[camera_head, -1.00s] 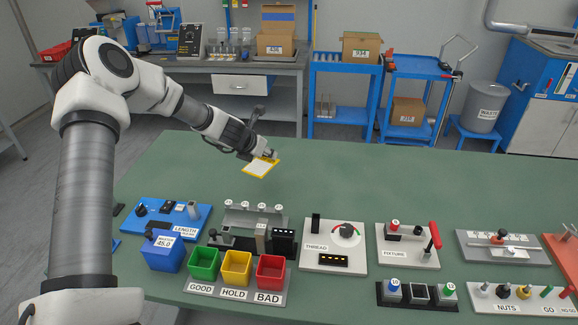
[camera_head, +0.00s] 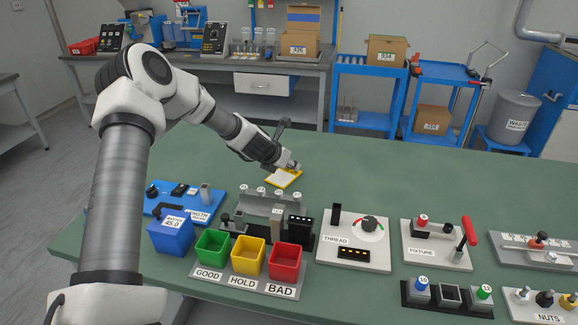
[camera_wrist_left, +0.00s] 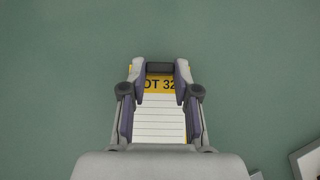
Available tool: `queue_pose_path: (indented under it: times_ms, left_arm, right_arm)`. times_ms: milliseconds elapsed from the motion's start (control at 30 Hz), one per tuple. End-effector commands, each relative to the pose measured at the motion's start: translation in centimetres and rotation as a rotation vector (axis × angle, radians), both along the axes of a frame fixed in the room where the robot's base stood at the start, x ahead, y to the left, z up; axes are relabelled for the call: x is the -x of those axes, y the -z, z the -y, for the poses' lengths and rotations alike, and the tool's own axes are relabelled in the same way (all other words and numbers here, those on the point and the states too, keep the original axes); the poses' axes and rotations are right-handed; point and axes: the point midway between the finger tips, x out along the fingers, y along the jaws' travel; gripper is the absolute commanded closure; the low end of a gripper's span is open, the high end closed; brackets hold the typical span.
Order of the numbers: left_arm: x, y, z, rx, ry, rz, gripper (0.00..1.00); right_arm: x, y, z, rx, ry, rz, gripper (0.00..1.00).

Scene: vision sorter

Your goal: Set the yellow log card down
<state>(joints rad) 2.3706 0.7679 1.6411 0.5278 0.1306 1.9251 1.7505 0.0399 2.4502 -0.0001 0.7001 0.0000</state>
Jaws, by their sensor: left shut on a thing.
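The yellow log card (camera_head: 282,179) has a white lined face and a yellow border. My left gripper (camera_head: 290,167) is shut on the card's edge and holds it low over the green table, behind the grey rack of numbered posts. In the left wrist view the card (camera_wrist_left: 158,122) lies between the fingers of the gripper (camera_wrist_left: 160,70), with part of the lettering "OT 32" showing on its yellow band. I cannot tell whether the card touches the table. My right gripper is not in view.
The green table (camera_head: 400,180) is clear around and behind the card. In front stand the grey rack (camera_head: 268,205), the green bin (camera_head: 212,247), the yellow bin (camera_head: 248,255), the red bin (camera_head: 286,262) and the thread gauge board (camera_head: 352,255).

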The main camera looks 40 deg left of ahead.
Motion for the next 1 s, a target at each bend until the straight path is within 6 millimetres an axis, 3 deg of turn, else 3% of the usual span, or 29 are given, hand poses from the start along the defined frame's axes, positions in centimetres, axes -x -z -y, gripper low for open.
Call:
queue_pose_path:
  times_ms: [33,67,100,367,500,800,1000]
  left_arm:
    - [0.0,0.4,0.0,0.000,0.000,0.000,0.93]
    - [0.0,0.2,0.0,0.000,0.000,0.000,0.59]
    - [0.0,0.1,0.0,0.000,0.000,0.000,0.45]
    - [0.0,0.1,0.0,0.000,0.000,0.000,0.45]
    - [0.2,-0.8,0.0,0.002,-0.001,0.000,0.45]
    - [5.2,-6.5,0.6,0.009,-0.002,0.002,0.45]
    - [7.9,-8.7,0.8,0.005,-0.003,0.003,0.45]
  right_arm:
    - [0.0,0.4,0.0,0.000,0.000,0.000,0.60]
    - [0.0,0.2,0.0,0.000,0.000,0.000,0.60]
    - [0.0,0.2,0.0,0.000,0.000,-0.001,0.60]
    - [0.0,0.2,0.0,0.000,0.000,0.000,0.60]
    - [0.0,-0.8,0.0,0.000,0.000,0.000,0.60]
    - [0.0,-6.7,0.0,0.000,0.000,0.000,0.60]
    - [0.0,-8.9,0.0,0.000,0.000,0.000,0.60]
